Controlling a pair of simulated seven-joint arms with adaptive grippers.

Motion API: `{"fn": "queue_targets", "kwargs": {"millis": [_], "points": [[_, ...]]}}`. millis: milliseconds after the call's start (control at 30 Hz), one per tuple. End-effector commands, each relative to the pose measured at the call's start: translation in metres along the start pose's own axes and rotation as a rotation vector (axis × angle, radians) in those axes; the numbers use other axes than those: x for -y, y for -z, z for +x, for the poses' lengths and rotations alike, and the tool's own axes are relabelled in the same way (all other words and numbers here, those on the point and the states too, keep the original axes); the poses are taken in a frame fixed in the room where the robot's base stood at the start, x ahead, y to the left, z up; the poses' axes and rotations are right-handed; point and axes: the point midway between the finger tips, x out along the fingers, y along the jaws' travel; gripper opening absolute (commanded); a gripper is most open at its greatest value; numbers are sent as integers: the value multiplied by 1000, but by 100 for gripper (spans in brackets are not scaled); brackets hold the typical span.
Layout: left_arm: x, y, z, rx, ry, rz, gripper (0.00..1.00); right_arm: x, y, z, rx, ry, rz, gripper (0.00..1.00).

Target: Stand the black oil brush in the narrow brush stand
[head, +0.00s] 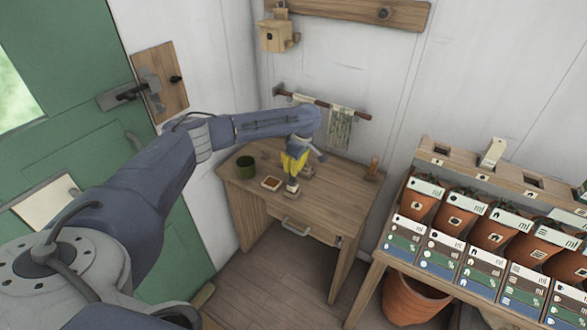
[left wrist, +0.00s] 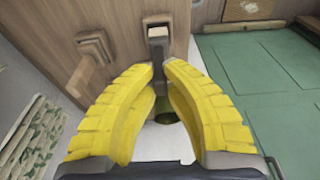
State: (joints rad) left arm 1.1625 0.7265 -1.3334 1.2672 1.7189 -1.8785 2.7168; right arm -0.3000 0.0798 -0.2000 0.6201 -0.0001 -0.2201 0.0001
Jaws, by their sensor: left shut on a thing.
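My left gripper (head: 293,166), with yellow fingers, is low over the small wooden table. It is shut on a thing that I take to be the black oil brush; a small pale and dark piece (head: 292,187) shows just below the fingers. My right gripper is not in view.
A dark green cup (head: 246,167) and a small tray with a reddish-brown centre (head: 271,184) stand on the table (head: 325,205), left of the gripper. A wooden peg (head: 373,167) is at the right. A bench with plant pots (head: 495,229) stands further right.

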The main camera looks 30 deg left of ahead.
Motion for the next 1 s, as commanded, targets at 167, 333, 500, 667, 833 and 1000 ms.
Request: {"fn": "queue_targets", "kwargs": {"millis": [167,333,500,667,833,1000], "points": [[0,0,0,0,0,0,0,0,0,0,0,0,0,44],[0,0,1,0,0,0,0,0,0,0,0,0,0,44],[0,-1,5,0,0,0,0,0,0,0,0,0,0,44],[0,-2,8,0,0,1,0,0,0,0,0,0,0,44],[0,-2,8,0,0,1,0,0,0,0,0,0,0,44],[0,-2,8,0,0,0,0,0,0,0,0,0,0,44]]}}
